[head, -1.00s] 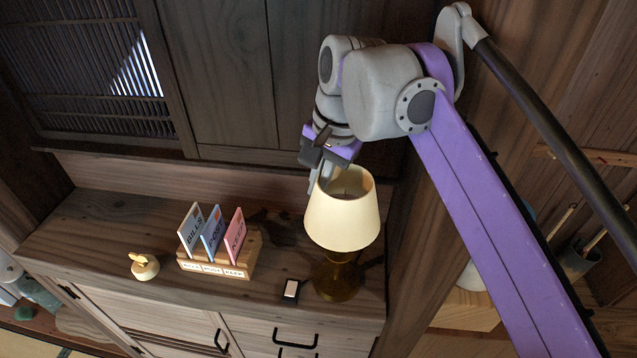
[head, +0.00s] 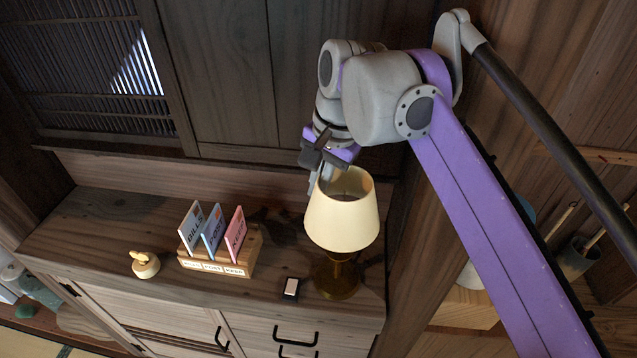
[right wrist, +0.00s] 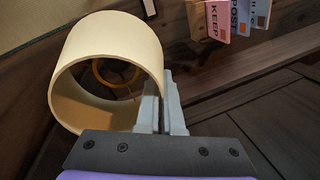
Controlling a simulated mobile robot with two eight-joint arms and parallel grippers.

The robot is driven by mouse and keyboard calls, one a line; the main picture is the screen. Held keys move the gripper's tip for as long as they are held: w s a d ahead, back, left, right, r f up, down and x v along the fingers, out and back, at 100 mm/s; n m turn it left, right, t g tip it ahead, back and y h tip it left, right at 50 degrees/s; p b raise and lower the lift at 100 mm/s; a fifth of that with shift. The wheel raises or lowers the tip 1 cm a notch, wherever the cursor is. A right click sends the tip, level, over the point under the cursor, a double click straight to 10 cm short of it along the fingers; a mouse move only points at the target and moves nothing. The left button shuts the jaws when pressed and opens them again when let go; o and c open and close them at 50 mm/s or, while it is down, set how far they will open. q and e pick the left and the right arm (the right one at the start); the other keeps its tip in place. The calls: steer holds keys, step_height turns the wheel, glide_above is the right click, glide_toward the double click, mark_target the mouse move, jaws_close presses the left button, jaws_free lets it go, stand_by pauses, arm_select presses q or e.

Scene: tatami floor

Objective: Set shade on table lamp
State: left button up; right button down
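The cream lampshade (head: 342,215) is upright over the brass-coloured lamp base (head: 338,282), which stands at the right end of the wooden cabinet top. The shade hides the upper part of the base, so I cannot tell whether it is seated. My right gripper (head: 317,184) comes down from above at the shade's upper left rim. In the right wrist view, the right gripper's fingers (right wrist: 162,100) are close together with the wall of the shade (right wrist: 115,45) between them. A ring shows inside the shade. My left gripper is not in view.
A wooden letter holder (head: 215,265) with several coloured cards stands left of the lamp. A small round wooden piece (head: 145,264) is farther left. A small dark block with a pale top (head: 291,288) lies beside the lamp base. Wooden panels rise behind the cabinet.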

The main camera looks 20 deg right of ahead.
arm_select(q)
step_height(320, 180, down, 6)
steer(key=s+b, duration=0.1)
steer(key=b, duration=0.3)
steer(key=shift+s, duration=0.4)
arm_select(e)
steer(key=s+d+x, duration=0.1)
steer(key=x, duration=0.8)
steer(key=shift+s+f, duration=0.3)
steer(key=shift+s, duration=0.05)
stand_by(3.8)
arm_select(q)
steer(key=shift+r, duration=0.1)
arm_select(e)
steer(key=shift+d, duration=0.1)
steer(key=c, duration=1)
jaws_free()
steer(key=shift+o, duration=0.4)
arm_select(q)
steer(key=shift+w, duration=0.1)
arm_select(e)
steer(key=shift+o, duration=1.4)
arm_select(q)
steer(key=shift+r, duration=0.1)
arm_select(e)
steer(key=shift+r, duration=0.1)
